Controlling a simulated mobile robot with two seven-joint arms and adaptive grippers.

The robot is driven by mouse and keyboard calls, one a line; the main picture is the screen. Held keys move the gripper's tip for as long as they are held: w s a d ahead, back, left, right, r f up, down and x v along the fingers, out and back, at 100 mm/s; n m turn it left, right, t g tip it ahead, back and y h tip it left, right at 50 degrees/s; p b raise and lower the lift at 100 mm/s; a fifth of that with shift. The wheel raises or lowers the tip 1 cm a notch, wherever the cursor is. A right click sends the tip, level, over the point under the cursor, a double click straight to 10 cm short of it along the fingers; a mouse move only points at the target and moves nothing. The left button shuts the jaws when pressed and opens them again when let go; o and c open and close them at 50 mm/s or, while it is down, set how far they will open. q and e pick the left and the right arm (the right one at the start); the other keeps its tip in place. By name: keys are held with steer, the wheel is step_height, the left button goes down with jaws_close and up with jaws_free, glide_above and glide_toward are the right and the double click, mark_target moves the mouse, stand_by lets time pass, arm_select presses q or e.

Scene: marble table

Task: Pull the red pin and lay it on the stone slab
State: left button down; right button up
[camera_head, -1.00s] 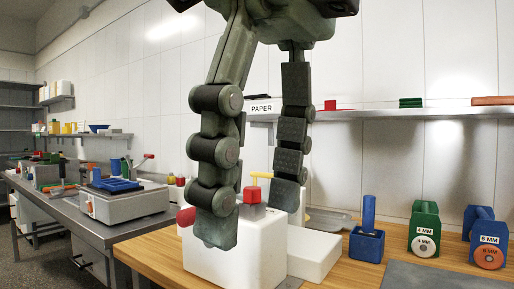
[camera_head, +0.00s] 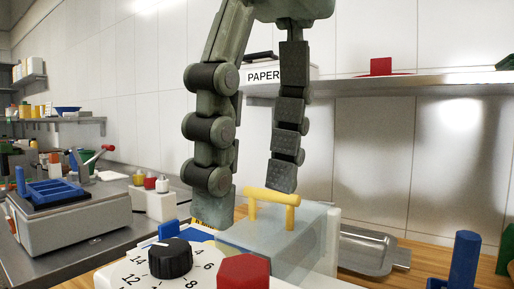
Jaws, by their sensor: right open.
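My right gripper (camera_head: 248,199) comes down from the top with its two fingers spread. The left finger ends beside the clear block, and the right one ends just behind the yellow handle (camera_head: 272,197). The handle stands on a pale see-through cover (camera_head: 300,240); I cannot tell whether a finger touches it. A red hexagonal knob (camera_head: 243,272) is at the bottom edge, in front of the cover; I cannot tell whether it is the red pin. The stone slab is not in view. My left gripper is not in view.
A black dial (camera_head: 170,258) with numbers sits on a white housing (camera_head: 125,272). A steel bench (camera_head: 90,250) with a scale is at left. A shelf (camera_head: 430,85) crosses the back wall.

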mark_target(247, 266)
steer(key=shift+s+f, duration=0.25)
steer(key=shift+f, duration=0.9)
steer(key=f, duration=0.3)
steer(key=shift+w+a+f, duration=0.2)
steer(key=shift+a+f, duration=0.05)
steer(key=shift+f, duration=0.05)
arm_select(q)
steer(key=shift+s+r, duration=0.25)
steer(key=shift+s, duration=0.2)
arm_select(e)
steer(key=shift+w+f, duration=0.1)
steer(key=shift+f, duration=0.55)
steer(key=shift+c, duration=0.6)
